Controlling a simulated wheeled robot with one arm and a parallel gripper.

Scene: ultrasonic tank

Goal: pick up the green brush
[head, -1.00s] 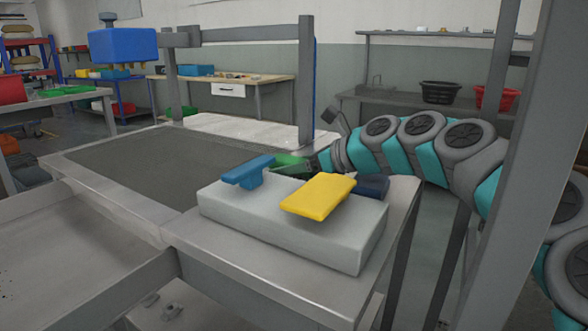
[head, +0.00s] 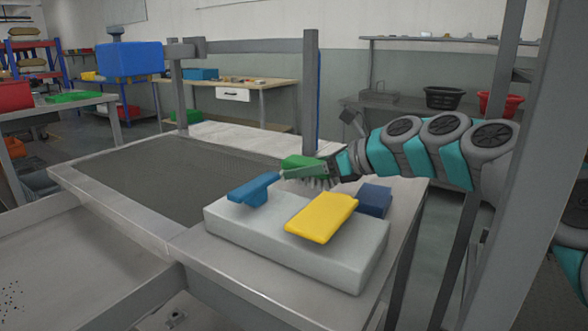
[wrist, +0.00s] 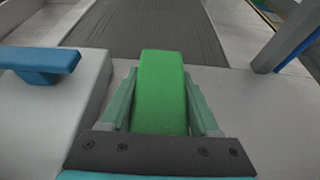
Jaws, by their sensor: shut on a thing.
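The green brush (head: 299,161) is in my gripper (head: 305,173), behind the pale block in the head view. Grey bristles show under it. In the wrist view the green brush (wrist: 162,92) lies lengthwise between the two pale green fingers of my gripper (wrist: 163,100), which are shut on its sides. In the head view the brush appears raised above the table top, though its exact height is hard to tell. The gripper covers part of its side.
A pale grey block (head: 255,237) carries a blue brush-like piece (head: 254,189) and a yellow one (head: 322,217). A dark blue block (head: 374,200) is beside them. A grey post (head: 310,95) stands close behind the brush. The mesh-topped tank (head: 160,180) is to the left.

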